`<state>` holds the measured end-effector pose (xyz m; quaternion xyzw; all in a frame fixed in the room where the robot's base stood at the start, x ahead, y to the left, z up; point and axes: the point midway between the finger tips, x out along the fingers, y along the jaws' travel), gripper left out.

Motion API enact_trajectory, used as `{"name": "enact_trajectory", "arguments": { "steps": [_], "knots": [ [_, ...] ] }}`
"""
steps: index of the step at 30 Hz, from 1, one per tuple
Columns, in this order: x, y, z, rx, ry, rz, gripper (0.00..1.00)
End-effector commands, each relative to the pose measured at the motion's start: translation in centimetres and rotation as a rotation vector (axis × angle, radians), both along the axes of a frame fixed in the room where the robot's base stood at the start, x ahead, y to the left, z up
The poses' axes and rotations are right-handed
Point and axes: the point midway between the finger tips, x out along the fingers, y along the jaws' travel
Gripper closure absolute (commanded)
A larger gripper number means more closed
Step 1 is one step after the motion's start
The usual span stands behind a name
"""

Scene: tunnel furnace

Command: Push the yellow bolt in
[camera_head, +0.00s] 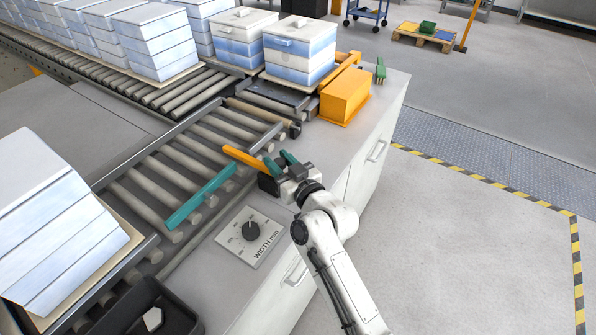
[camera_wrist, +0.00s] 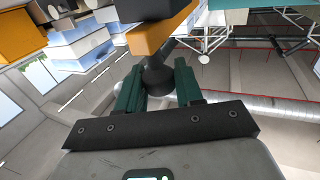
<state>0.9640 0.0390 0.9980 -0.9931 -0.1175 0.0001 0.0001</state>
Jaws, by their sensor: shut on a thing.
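The yellow bolt (camera_head: 243,158) is an orange-yellow bar. Its far end sticks out over the roller conveyor, and its near end meets a black block beside my gripper. In the wrist view the bolt (camera_wrist: 165,32) runs just ahead of my fingers, with a dark round knob (camera_wrist: 157,76) below it. My gripper (camera_head: 281,160), with dark green fingers, is at the bench edge of the conveyor. The wrist view shows my gripper (camera_wrist: 158,88) shut on the dark knob, one finger on each side. The exact contact is partly hidden.
An orange box (camera_head: 345,96) stands behind my gripper. White-blue block stacks (camera_head: 55,225) sit at the left and at the back. The floor at right is clear.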

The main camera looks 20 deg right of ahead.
Motion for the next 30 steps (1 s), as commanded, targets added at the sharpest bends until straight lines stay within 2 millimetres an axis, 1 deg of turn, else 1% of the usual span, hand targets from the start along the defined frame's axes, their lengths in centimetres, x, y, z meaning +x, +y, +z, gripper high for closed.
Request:
{"name": "enact_trajectory", "arguments": {
  "steps": [1, 3, 6, 10, 18, 19, 24, 25, 30],
  "knots": [
    [1.1, 0.8, -0.1, -0.001, 0.001, 0.002, 1.0],
    [2.1, 1.5, -0.1, -0.001, 0.0, 0.001, 1.0],
    [3.1, 2.2, -0.1, -0.001, 0.0, 0.0, 1.0],
    [3.6, 2.6, -0.1, 0.0, 0.0, 0.0, 1.0],
    [3.6, 2.7, 0.1, 0.0, -0.001, 0.001, 1.0],
    [3.6, 2.7, 0.1, 0.0, -0.001, 0.001, 0.61],
    [3.6, 2.7, 0.0, 0.0, 0.0, 0.001, 0.45],
    [3.6, 2.7, 0.0, 0.0, 0.0, 0.001, 0.43],
    [3.6, 2.6, 0.0, 0.0, 0.0, 0.0, 0.43]
  ]
}}
